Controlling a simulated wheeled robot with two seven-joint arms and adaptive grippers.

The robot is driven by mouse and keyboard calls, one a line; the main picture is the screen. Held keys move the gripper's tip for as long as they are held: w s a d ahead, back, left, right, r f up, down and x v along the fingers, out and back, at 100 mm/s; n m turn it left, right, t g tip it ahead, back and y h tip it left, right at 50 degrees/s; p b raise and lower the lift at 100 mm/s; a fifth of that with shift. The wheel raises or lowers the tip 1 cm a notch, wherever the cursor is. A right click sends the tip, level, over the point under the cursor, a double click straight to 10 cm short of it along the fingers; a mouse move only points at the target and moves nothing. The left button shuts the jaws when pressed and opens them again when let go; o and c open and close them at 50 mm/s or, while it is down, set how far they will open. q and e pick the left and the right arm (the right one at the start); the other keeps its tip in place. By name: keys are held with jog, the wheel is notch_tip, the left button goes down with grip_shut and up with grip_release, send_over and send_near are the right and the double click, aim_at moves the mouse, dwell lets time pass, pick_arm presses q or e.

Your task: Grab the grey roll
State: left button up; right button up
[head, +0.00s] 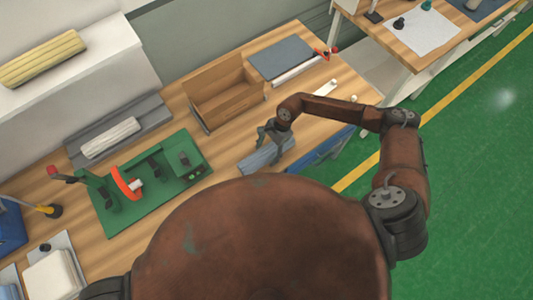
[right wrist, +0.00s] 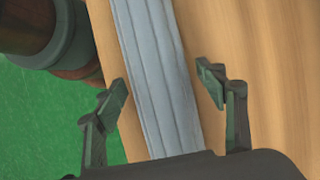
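The grey roll (head: 260,158) lies on the wooden table near its front edge, in front of the brown wooden box. My right gripper (head: 267,139) is over the roll in the head view. In the right wrist view the grey roll (right wrist: 158,75) runs lengthwise between the two fingers of my right gripper (right wrist: 168,88). The fingers are apart, with a gap on each side of the roll, and do not touch it. My left gripper is not in view.
An open wooden box (head: 226,95) stands behind the roll. A green fixture board (head: 150,190) with a red-orange part lies to the left. A white roll (head: 110,138) lies in a grey tray (head: 157,118). A blue bin (head: 318,152) is at the table's front edge.

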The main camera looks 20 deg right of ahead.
jog(key=c, duration=1.3)
jog(key=shift+r, duration=0.2)
